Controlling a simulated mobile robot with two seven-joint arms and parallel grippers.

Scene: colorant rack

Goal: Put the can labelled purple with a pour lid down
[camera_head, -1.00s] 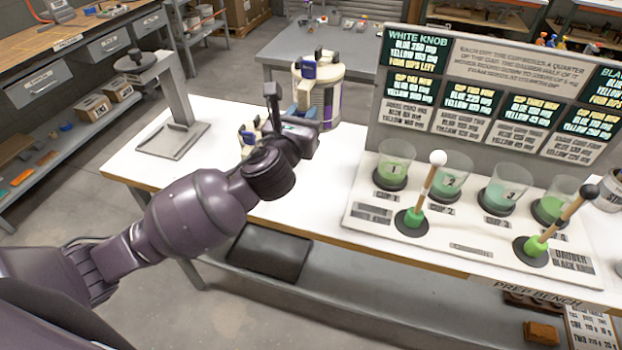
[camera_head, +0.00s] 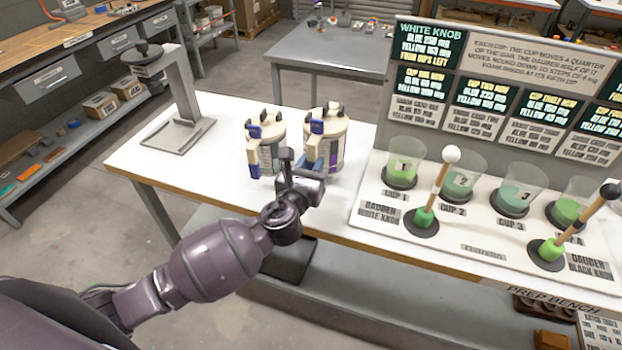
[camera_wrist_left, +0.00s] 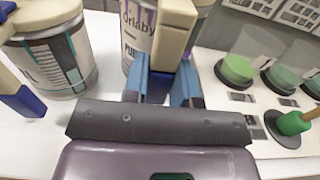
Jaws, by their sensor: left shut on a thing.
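My right gripper is not in view.
A similar can with a teal label (camera_head: 262,140) stands close on the left. A grey stand (camera_head: 178,125) is farther left. The board with cups and daubers (camera_head: 440,225) is on the right. Bare bench (camera_head: 228,185) shows at the front left.

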